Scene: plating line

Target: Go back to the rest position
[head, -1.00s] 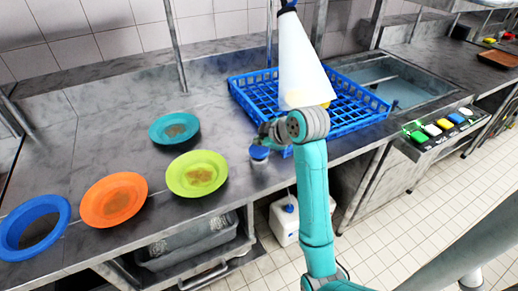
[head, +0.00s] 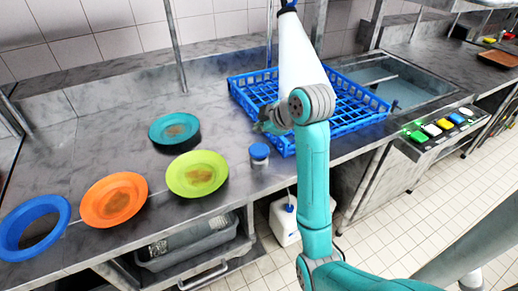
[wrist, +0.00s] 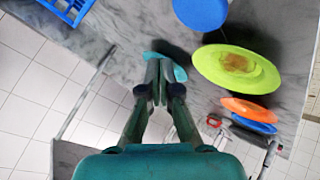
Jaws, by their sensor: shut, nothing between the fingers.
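My gripper (wrist: 158,90) is shut and empty in the wrist view, its two fingertips together above the metal counter. In the head view my gripper (head: 268,120) shows partly behind my teal arm, in front of the blue rack and above the small blue-lidded jar (head: 259,154). The jar stands upright on the counter, apart from the gripper. Its blue lid also shows large at the top of the wrist view (wrist: 201,12).
On the metal counter (head: 90,165) stand plates: teal (head: 174,130), lime green (head: 197,174), orange (head: 114,199), and a blue ring-like dish (head: 62,212). A blue rack (head: 350,128) stands behind my arm beside a sink (head: 400,85). A button panel (head: 440,125) is at right.

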